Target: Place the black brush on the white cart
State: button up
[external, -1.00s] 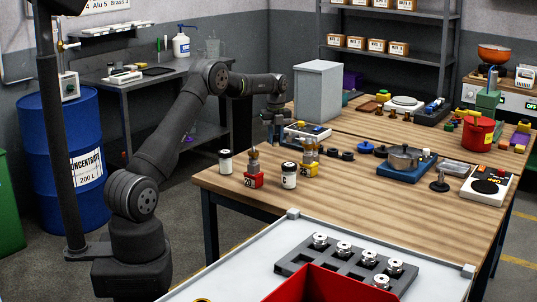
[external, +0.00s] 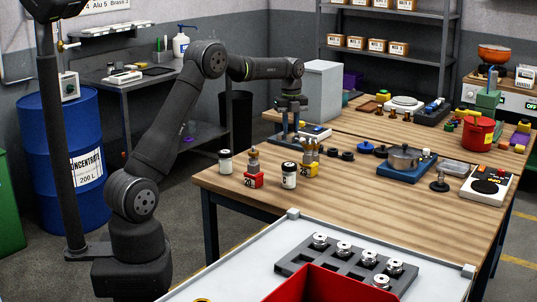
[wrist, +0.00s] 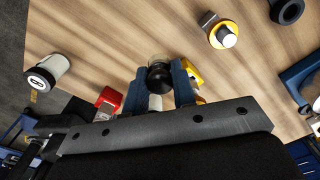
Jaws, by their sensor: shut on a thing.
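My gripper (external: 290,122) hangs over the far left part of the wooden table in the external view. In the wrist view its two blue-grey fingers (wrist: 160,88) are shut on a round black thing (wrist: 159,77), seen end-on, which looks like the black brush. A paler rim shows behind it; its lower part is hidden. In the external view I cannot make the brush out clearly between the fingers. The white cart (external: 230,276) stands in the foreground, with a pale flat top, well apart from my gripper.
On the cart are a grey tray (external: 295,262) with several metal parts and a red bin (external: 325,285). White jars (external: 289,176) and red and yellow holders (external: 254,181) stand on the wooden table (external: 345,202) near my gripper. The cart's left top looks mostly free.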

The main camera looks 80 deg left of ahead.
notch_tip(320, 180, up, 7)
jog(key=shift+f, duration=0.1)
jog(key=w+d+r+m, duration=0.1)
jog(key=w+d+m, duration=0.15)
jog(key=d, duration=0.65)
jog(key=w+d+r+m, duration=0.1)
jog(key=w+d, duration=0.3)
jog(key=d, duration=0.4)
jog(key=s+d+r+m, duration=0.1)
jog(key=s+d+m, duration=0.15)
jog(key=d, duration=1.15)
jog(key=s+d+r+m, duration=0.1)
jog(key=d+m, duration=0.2)
jog(key=d, duration=1.2)
jog(key=s+d+m, duration=0.5)
jog(key=s+d, duration=1)
jog(key=d, duration=0.4)
jog(key=s+d+f+m, duration=0.2)
jog(key=s+d+m, duration=0.15)
jog(key=s, duration=0.65)
jog(key=s+d+f+m, duration=0.2)
jog(key=s+d, duration=0.2)
jog(key=s, duration=0.7)
send_over(251, 277)
jog(key=f, duration=1.2)
jog(key=shift+s, duration=0.25)
jog(key=shift+w, duration=0.15)
jog(key=shift+f, duration=2.05)
